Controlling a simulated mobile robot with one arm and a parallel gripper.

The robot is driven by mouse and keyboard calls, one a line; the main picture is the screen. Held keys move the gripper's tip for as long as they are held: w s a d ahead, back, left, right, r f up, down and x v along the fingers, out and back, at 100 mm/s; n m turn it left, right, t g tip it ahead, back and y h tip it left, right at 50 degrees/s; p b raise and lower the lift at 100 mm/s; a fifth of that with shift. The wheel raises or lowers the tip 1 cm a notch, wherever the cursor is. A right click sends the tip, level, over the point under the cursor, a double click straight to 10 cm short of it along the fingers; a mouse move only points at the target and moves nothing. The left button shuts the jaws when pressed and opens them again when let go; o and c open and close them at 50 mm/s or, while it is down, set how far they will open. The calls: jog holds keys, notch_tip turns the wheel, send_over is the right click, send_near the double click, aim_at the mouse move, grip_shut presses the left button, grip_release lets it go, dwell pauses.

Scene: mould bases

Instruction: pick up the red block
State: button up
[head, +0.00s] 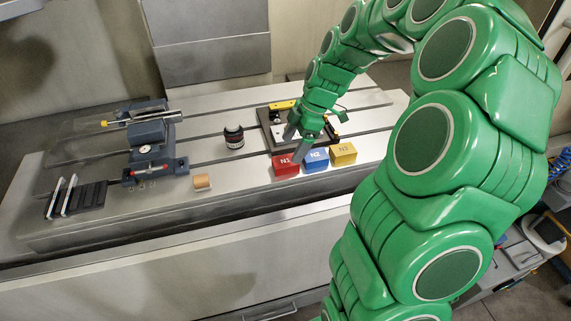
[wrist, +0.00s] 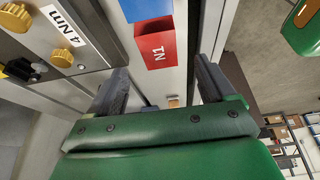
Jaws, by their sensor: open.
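The red block (head: 286,166), marked N1, sits on the grey slotted table near its front edge, at the left end of a row of three blocks. In the wrist view the red block (wrist: 155,44) shows beyond my fingertips, in the gap between them in the picture. My gripper (head: 300,143) is just above and behind the red and blue blocks in the head view. Its two fingers are apart with nothing between them, as the wrist view also shows (wrist: 161,68). I cannot tell the exact height of the fingertips above the block.
A blue block (head: 316,158) stands close beside the red one, then a yellow block (head: 343,153). Behind is a dark fixture plate (head: 271,130). A dark jar (head: 234,136), a tan cylinder (head: 202,182) and a vise (head: 153,150) stand left. Table is clear between cylinder and red block.

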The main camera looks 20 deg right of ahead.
aim_at(284, 161)
jog(key=shift+x, duration=2.65)
jog(key=c, duration=1.4)
jog(key=shift+o, duration=0.2)
jog(key=shift+r, duration=0.1)
